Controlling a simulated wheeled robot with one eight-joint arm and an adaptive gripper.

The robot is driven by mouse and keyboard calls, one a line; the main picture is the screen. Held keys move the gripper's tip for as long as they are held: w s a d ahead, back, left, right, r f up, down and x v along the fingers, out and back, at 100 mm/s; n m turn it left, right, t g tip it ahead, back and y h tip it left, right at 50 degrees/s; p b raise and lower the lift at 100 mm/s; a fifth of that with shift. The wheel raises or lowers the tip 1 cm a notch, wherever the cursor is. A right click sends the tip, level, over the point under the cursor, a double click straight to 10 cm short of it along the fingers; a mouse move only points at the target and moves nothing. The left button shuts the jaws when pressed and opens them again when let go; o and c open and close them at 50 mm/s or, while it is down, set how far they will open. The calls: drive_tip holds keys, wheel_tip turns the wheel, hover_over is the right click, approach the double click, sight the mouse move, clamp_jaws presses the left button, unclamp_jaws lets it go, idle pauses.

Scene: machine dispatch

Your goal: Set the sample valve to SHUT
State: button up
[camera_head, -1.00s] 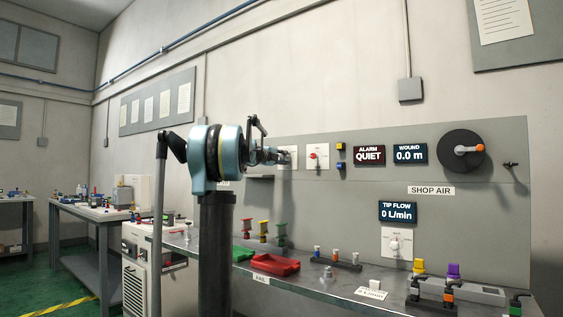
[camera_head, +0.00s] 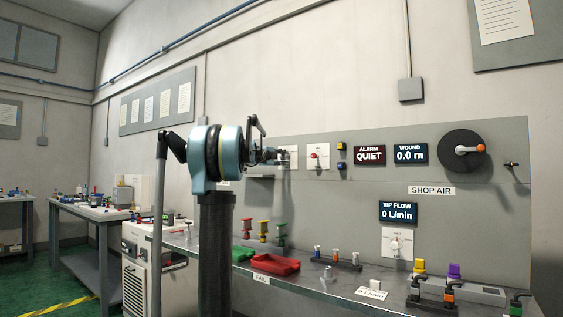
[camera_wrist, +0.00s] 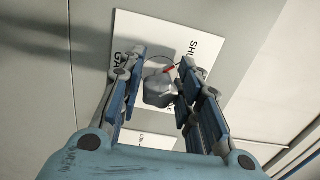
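My gripper (camera_wrist: 162,68) has one finger on each side of the knob, with a visible gap at the left finger; contact on the right cannot be told. In the head view, my gripper (camera_head: 280,155) is at the left plate on the wall panel, and hides its knob.
A second white plate with a red-marked knob (camera_head: 317,156) is just right of my gripper. Displays read ALARM QUIET (camera_head: 369,155) and TIP FLOW 0 L/min (camera_head: 398,212). Below, the bench holds a red tray (camera_head: 275,265) and several small fittings.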

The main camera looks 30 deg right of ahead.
drive_tip(key=shift+o, duration=0.8)
drive_tip(key=shift+s+d, duration=0.1)
drive_tip(key=shift+s, duration=0.05)
drive_tip(key=v, duration=1.2)
